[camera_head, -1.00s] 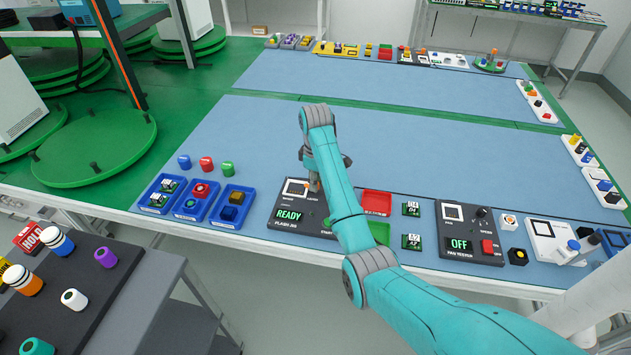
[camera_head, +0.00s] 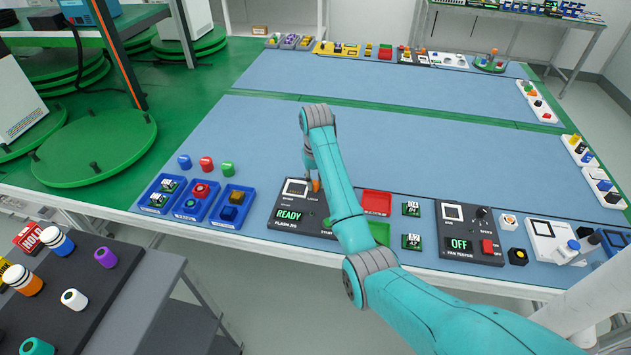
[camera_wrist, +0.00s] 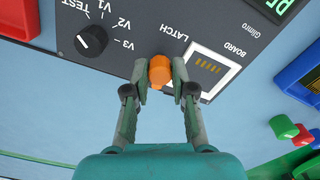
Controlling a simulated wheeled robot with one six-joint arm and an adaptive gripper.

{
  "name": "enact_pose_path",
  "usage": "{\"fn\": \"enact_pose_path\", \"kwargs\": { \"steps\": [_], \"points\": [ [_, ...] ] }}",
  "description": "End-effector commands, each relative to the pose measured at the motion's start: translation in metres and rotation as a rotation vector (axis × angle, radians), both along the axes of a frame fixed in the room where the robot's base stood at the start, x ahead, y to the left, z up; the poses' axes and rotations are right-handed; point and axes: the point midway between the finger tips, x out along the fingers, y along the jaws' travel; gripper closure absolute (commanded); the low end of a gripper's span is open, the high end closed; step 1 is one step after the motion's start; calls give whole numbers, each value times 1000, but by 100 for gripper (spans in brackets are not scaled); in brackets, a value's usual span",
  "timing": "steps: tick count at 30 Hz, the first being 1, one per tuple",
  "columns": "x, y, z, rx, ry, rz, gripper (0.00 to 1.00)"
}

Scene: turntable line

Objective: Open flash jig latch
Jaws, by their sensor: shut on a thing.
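The flash jig (camera_head: 287,216) is a dark panel at the front of the blue table, its display reading READY. In the wrist view its panel (camera_wrist: 150,30) appears upside down, with a white-framed board slot (camera_wrist: 212,70) and an orange latch knob (camera_wrist: 160,70) beside the LATCH label. My gripper (camera_wrist: 159,84) is shut on the orange latch knob, with one fingertip on each side. In the head view, my gripper (camera_head: 313,186) is over the jig's upper right, partly hidden by my arm. The board slot (camera_head: 296,188) looks empty.
Blue trays (camera_head: 231,207) with parts stand left of the jig. A red tray (camera_head: 377,203) and a green tray (camera_head: 378,233) lie to its right. A black selector knob (camera_wrist: 91,40) is near the latch. The blue table behind the jig is clear.

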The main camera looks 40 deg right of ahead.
Motion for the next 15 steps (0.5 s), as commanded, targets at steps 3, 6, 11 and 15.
{"fn": "enact_pose_path", "kwargs": {
  "steps": [3,6,11,15],
  "points": [
    [0,0,-1,1,1,-90,100],
    [0,0,-1,0,1,-158,100],
    [0,0,-1,1,1,-240,100],
    [0,0,-1,1,1,-288,100]
  ]
}}
